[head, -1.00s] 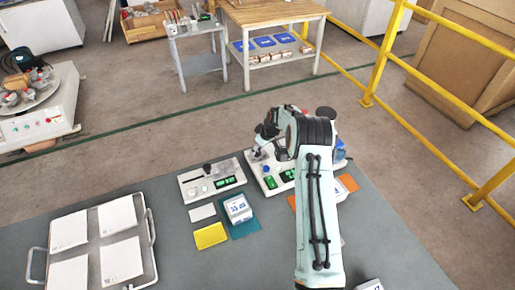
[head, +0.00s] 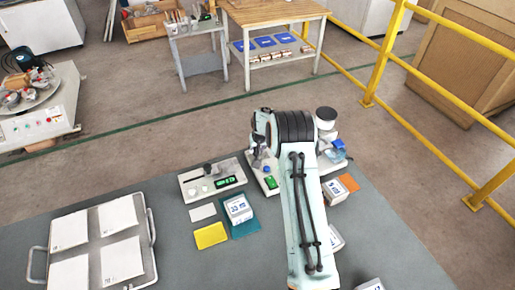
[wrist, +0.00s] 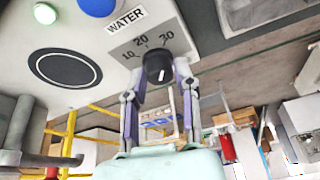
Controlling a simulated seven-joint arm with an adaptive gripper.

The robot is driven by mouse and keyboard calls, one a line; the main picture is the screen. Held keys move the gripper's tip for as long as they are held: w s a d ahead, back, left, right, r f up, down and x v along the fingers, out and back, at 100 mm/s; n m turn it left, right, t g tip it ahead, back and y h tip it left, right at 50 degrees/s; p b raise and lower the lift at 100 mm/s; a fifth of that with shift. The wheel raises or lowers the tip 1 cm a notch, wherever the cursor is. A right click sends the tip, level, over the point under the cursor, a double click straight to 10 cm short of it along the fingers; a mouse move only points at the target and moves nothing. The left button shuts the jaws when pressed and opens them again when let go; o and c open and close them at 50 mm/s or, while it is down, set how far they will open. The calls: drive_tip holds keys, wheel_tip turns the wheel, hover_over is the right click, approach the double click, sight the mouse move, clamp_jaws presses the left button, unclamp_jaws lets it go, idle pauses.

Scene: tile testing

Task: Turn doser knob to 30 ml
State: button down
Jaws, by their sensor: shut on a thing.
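The doser knob (wrist: 157,67) is a black round knob in the wrist view, on a grey dial plate (wrist: 178,28) marked 10, 20 and 30 beside the word WATER. A short white line shows on the knob's face; which number it stands for is hard to tell. My gripper (wrist: 159,80) has its two fingers on either side of the knob, shut on it. In the head view my arm covers much of the doser station (head: 262,183), and the knob cannot be made out there.
A blue button (wrist: 97,5), a green lamp (wrist: 45,13) and a black ring (wrist: 68,68) lie left of the dial. In the head view, a second white device (head: 212,181), a yellow card (head: 210,235) and a metal tray (head: 150,228) with white tiles stand left of my arm.

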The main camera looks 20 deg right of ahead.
drive_tip(key=shift+m, duration=0.3)
drive_tip(key=c, duration=0.8)
unclamp_jaws()
drive_tip(key=v, duration=1.2)
drive_tip(key=shift+w+f, duration=0.1)
drive_tip(key=shift+f, duration=0.05)
